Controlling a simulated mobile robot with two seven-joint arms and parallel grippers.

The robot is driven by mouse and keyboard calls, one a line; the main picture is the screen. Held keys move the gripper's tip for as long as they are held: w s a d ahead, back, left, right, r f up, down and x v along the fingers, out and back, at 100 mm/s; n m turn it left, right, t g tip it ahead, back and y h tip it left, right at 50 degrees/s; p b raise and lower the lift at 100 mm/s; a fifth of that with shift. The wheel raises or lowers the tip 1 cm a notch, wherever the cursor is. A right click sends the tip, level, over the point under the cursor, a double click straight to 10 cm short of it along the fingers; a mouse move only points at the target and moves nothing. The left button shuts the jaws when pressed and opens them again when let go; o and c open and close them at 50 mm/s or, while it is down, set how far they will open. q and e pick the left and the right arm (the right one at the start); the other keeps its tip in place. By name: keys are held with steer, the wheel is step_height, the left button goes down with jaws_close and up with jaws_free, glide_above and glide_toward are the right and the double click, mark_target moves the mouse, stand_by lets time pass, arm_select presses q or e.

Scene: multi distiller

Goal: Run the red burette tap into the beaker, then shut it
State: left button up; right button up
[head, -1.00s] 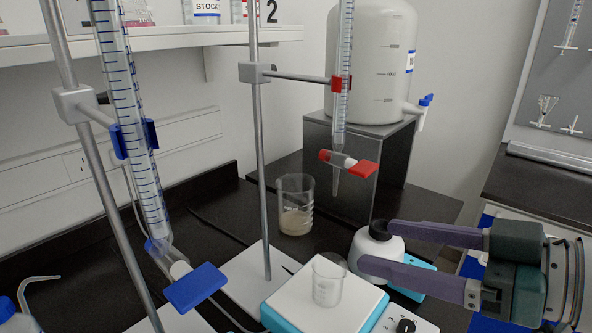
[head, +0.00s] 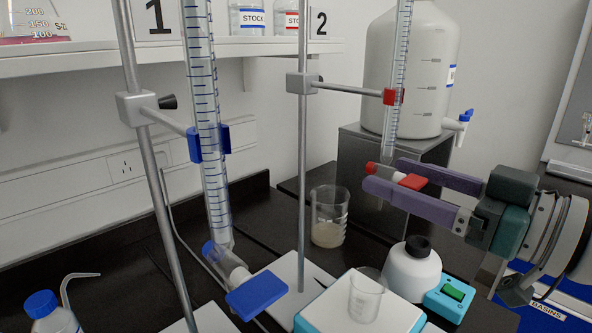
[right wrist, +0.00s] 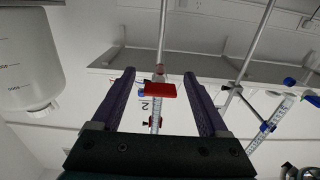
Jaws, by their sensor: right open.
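The red burette tap (head: 413,181) sits low on the right-hand burette (head: 400,50), which a red clamp (head: 392,96) holds. My right gripper (head: 384,174) is open, its purple fingers on either side of the tap. In the right wrist view the red handle (right wrist: 161,89) lies between the spread fingers, with a gap on each side. An empty-looking beaker (head: 366,297) stands on a white plate device (head: 330,310), in front of the burette. Another beaker (head: 329,222) with cloudy liquid stands behind it. My left gripper is out of view.
A second burette with a blue tap (head: 262,294) stands at the left. A metal stand rod (head: 303,180) rises left of the red tap. A black-capped white bottle (head: 412,270) is below my right gripper. A large carboy (head: 410,70) stands on a dark block behind.

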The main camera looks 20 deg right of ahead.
steer(key=shift+x, duration=0.85)
jaws_close()
